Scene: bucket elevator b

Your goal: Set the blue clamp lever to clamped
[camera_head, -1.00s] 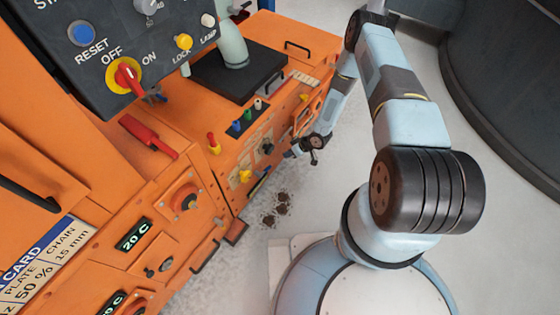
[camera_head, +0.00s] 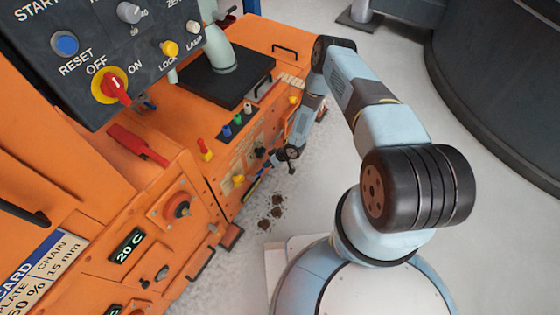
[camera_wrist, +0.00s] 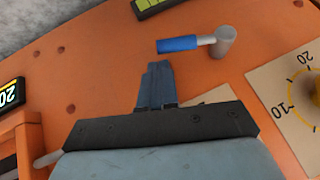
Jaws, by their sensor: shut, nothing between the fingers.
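The blue clamp lever (camera_wrist: 178,43) shows in the wrist view as a short blue handle joined to a grey round hub (camera_wrist: 223,42) at its right. The handle lies nearly level across the picture, pointing left from the hub, over the orange panel. My gripper (camera_wrist: 158,68) is shut and empty. Its fingertips are just below the handle in the picture, with a visible gap between them. In the head view my gripper end (camera_head: 274,161) is small beside the machine's low orange front, and I cannot clearly make out the lever there.
A dial plate (camera_wrist: 298,95) with yellow marks is right of my gripper. A green part (camera_wrist: 155,8) is at the top and a display (camera_wrist: 10,95) at the left. In the head view, a red lever (camera_head: 137,145) and control box (camera_head: 100,55) stand nearer.

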